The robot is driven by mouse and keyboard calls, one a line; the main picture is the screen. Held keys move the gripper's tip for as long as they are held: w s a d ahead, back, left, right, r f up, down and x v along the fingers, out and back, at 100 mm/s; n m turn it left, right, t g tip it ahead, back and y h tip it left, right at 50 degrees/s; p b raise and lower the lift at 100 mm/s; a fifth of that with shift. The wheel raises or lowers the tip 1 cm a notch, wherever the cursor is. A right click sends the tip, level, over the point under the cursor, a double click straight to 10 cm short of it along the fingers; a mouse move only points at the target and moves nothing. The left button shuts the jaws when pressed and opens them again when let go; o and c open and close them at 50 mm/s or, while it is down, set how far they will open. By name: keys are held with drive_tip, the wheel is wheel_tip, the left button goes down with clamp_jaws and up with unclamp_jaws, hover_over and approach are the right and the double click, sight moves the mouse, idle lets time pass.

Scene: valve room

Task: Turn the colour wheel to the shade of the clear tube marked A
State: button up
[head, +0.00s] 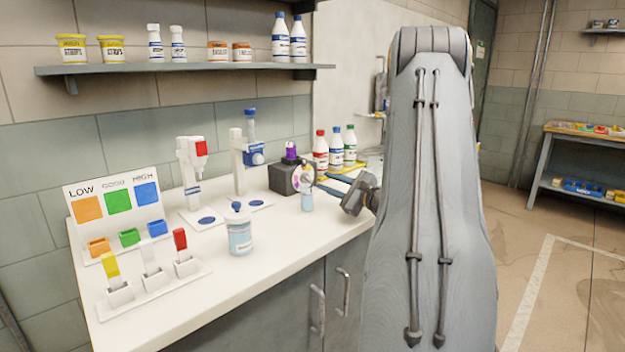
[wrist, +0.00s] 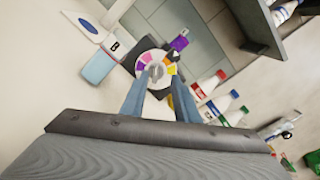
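The colour wheel (wrist: 142,72), a pale disc with purple, orange and yellow patches, sits on the front of a dark box (head: 285,180). It is partly hidden in the head view (head: 305,176). My gripper (wrist: 158,74) is open, its two blue fingers apart in front of the wheel's middle. The head view shows the fingers (head: 333,186) just right of the wheel; contact cannot be told. A small vessel with pale blue contents (head: 307,199) stands before the box; in the wrist view (wrist: 99,66) a B shows at its top. I see no readable A.
A purple-topped piece (head: 291,150) is on the dark box. Red-, blue- and green-capped bottles (head: 336,149) stand behind my gripper. A larger lidded jar (head: 239,233) and a rack with coloured pieces (head: 150,282) are left. A shelf (head: 190,68) hangs above the counter.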

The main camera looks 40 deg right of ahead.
sight(308, 178)
drive_tip(key=w, duration=0.2)
drive_tip(key=w+p, duration=0.1)
drive_tip(key=w, duration=0.2)
drive_tip(key=w+f, duration=0.1)
drive_tip(key=w, duration=0.1)
drive_tip(key=shift+w+a+f+p, duration=0.1)
drive_tip(key=shift+w+a+p, duration=0.15)
drive_tip(key=shift+a+p, duration=0.05)
drive_tip(key=shift+c, duration=0.4)
clamp_jaws()
